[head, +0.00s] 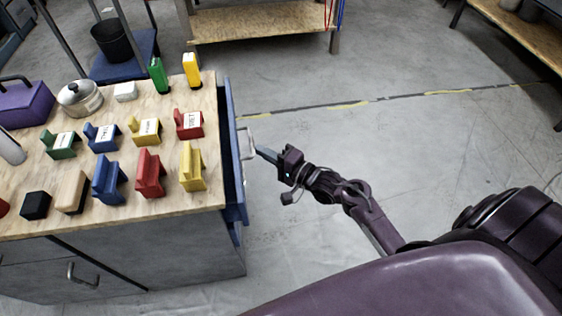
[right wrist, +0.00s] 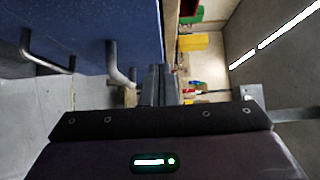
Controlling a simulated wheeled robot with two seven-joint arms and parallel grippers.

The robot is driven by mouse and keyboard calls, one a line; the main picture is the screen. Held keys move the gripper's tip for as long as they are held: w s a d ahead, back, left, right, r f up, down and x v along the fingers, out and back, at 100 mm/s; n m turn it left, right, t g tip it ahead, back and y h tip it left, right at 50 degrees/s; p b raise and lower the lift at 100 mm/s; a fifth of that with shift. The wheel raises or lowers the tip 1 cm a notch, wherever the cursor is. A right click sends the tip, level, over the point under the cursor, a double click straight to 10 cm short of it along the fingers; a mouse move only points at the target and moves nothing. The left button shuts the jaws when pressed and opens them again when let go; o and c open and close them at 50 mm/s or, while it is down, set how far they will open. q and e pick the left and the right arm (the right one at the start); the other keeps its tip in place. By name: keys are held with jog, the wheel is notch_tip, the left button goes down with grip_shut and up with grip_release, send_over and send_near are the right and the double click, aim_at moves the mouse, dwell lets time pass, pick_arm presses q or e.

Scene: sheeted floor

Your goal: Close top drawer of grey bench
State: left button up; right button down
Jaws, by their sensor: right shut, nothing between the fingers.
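The grey bench (head: 150,259) stands at the left of the head view with a wooden top. Its blue top drawer (head: 231,150) sticks out a little from the right side of the bench. A pale handle (head: 246,144) is on the drawer front. My right gripper (head: 262,154) is shut and empty, with its fingertips close beside the handle. In the right wrist view the shut fingers (right wrist: 160,84) are near a curved metal handle (right wrist: 119,66) on a blue drawer front (right wrist: 95,30); I cannot tell whether they touch. My left gripper is not in view.
Several coloured blocks (head: 149,174), a metal pot (head: 80,98) and a purple box (head: 22,104) stand on the bench top. A second handle (right wrist: 45,55) shows lower on the blue fronts. The floor (head: 340,130) right of the bench is clear. A wooden shelf (head: 255,24) stands behind.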

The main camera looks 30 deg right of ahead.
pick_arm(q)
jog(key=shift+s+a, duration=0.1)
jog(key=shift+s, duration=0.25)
pick_arm(e)
jog(key=shift+w+a, duration=0.3)
jog(key=shift+a, duration=0.7)
jog(key=shift+w+a, duration=0.25)
jog(key=shift+a, duration=0.7)
jog(key=shift+a, duration=0.1)
